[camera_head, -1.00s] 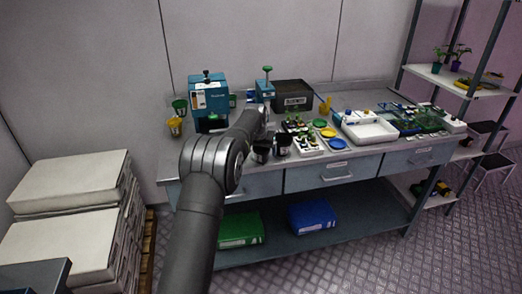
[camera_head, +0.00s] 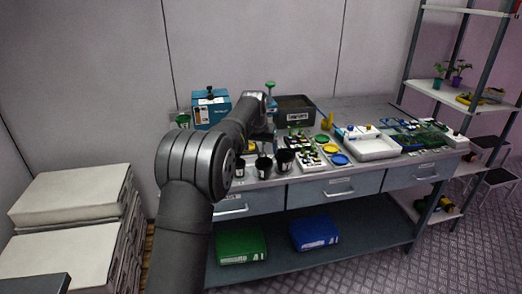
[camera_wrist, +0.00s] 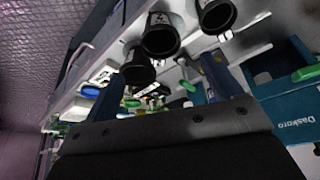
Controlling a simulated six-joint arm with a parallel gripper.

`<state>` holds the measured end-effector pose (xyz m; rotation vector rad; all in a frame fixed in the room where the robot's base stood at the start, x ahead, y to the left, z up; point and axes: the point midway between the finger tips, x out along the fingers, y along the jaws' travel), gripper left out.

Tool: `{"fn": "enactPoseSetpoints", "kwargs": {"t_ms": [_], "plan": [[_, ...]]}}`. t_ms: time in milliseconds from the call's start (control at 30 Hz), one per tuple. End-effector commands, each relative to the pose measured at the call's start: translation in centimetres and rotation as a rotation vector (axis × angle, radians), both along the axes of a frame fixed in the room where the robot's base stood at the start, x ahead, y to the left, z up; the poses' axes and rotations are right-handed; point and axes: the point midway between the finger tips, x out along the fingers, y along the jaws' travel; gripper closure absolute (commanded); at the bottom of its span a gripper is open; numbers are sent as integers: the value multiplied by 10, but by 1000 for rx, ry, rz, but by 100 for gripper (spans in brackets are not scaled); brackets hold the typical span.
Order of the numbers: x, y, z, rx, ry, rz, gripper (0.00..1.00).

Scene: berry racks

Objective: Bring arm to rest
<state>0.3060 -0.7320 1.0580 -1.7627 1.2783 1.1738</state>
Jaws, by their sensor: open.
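My gripper (camera_wrist: 163,84) shows in the wrist view as two blue fingers spread apart, with nothing held between them. In the head view my arm reaches over the workbench (camera_head: 365,104), and its wrist end is at the back left part of the bench; the fingers cannot be made out there. Black cups stand near the bench's front edge, one (camera_head: 285,162) right of my arm. In the wrist view a black cup (camera_wrist: 138,70) appears beyond the fingers, with two more above it.
A blue machine (camera_head: 211,107) stands behind my arm. Stacked white slabs (camera_head: 65,200) stand at left, a shelf unit (camera_head: 470,88) at right. Space above the bench is free.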

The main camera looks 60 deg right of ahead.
Motion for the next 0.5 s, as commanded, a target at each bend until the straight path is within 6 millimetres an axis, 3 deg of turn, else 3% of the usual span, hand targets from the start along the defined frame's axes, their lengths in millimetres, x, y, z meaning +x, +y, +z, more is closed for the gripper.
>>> {"fn": "enactPoseSetpoints", "kwargs": {"t_ms": [267,500], "plan": [[0,-1,-2,0,0,0,16],[3,-10,-27,2,1,0,16]]}}
